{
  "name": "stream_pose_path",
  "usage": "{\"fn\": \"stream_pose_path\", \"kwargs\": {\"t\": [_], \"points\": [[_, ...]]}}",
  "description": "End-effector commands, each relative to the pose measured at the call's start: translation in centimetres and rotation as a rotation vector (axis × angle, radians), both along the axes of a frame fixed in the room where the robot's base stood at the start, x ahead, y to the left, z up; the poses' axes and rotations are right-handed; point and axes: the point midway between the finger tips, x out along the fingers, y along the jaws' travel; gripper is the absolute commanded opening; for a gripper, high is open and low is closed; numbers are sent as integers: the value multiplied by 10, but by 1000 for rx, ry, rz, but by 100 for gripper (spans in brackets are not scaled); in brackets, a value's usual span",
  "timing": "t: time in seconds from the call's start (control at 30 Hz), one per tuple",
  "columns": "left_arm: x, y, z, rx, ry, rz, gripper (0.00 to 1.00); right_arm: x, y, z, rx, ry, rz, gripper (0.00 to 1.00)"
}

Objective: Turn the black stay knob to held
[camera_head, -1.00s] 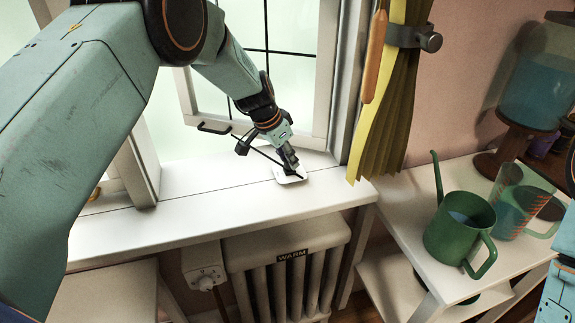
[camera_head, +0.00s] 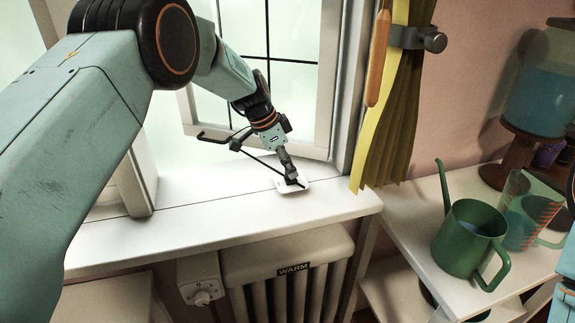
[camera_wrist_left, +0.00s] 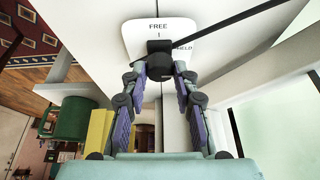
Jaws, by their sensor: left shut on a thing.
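The black stay knob (camera_wrist_left: 159,68) sits on a white plate (camera_wrist_left: 133,36) marked FREE above the knob and HELD to its right in the left wrist view. A black stay rod (camera_wrist_left: 240,24) runs up to the right from beside the knob. My left gripper (camera_wrist_left: 160,72) is shut on the knob, one finger on each side. In the head view my left gripper (camera_head: 291,180) reaches down to the white plate (camera_head: 303,188) on the sill, and its fingers hide most of the knob. My right gripper is not in view.
The open window casement (camera_head: 312,145) stands behind my left wrist. A yellow curtain (camera_head: 393,130) hangs to the right of it. A radiator (camera_head: 285,255) is below the sill (camera_head: 200,220). A green watering can (camera_head: 465,240) and a measuring jug (camera_head: 528,215) stand on a white side table.

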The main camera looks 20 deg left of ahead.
Motion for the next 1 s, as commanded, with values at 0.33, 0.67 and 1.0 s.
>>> {"fn": "stream_pose_path", "kwargs": {"t": [0.33,0.67,1.0], "points": [[2,-1,2,-1,-6,2,42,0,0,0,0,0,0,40],[0,0,1,-1,-1,1,52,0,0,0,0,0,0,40],[-6,12,35,-2,-6,3,52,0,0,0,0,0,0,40]]}}
